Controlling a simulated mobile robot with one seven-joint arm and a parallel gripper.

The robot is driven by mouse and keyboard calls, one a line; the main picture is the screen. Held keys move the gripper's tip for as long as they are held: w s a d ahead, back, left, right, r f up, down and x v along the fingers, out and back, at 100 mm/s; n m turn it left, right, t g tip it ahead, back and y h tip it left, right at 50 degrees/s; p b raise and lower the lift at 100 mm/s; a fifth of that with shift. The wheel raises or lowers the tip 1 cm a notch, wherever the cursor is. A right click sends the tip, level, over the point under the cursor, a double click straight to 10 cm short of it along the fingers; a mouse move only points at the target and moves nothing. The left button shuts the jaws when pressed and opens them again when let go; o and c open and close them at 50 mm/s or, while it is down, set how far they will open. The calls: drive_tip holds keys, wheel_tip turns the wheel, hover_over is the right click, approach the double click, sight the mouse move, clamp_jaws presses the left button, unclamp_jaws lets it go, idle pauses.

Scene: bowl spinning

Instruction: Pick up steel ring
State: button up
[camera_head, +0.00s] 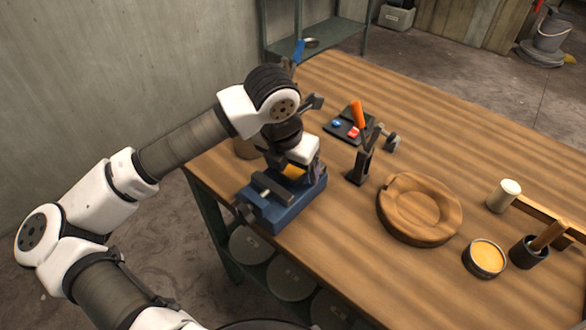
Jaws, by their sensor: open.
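I cannot make out the steel ring for certain. A small dark ring-like shape (311,43) shows at the table's far left corner, beside something blue, but it is too small to identify. My gripper (307,168) is over the near left part of the table, at the blue vise (268,206). Its white housing faces the camera, and its fingers are mostly hidden behind it. It is open, and no ring shows in it. A yellow-orange patch shows just below the housing, at the vise.
A turned wooden bowl (419,208) lies mid-table. A black stand (361,164) and a dark tray (345,131) with an orange-handled tool (358,114) are behind it. A yellow-filled tin (485,258), a white cylinder (503,196) and a dark cup (526,252) stand at right. The far right tabletop is clear.

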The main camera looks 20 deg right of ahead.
drive_tip(key=shift+c, duration=0.5)
drive_tip(key=c, duration=1.2)
